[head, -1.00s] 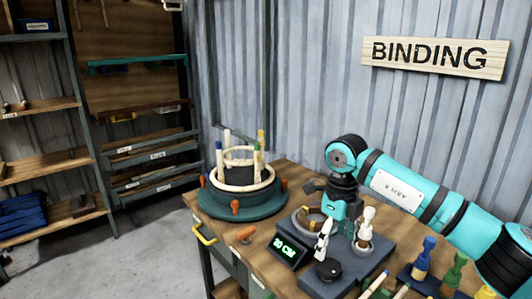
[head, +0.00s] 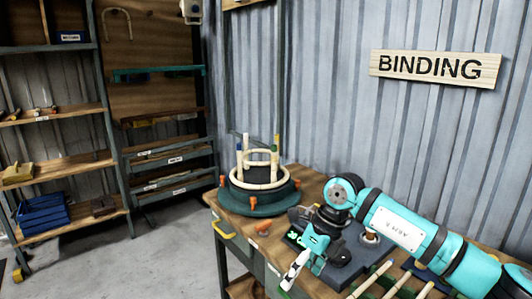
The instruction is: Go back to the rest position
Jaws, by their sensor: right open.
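My right gripper (head: 302,274) is at the end of the turquoise arm, which comes in from the right. It points down and toward the front, at the front edge of the wooden workbench (head: 310,185). Its white finger and darker finger are spread apart, with nothing seen between them. It partly hides a dark block fixture and its green-lit display. My left gripper is not in view.
A round dark-green jig (head: 252,203) with pale rattan rings and upright pegs stands on the bench's far left. Rattan sticks (head: 372,279) lie front right. Shelves (head: 75,165) stand at left. The grey floor (head: 170,265) between shelves and bench is clear.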

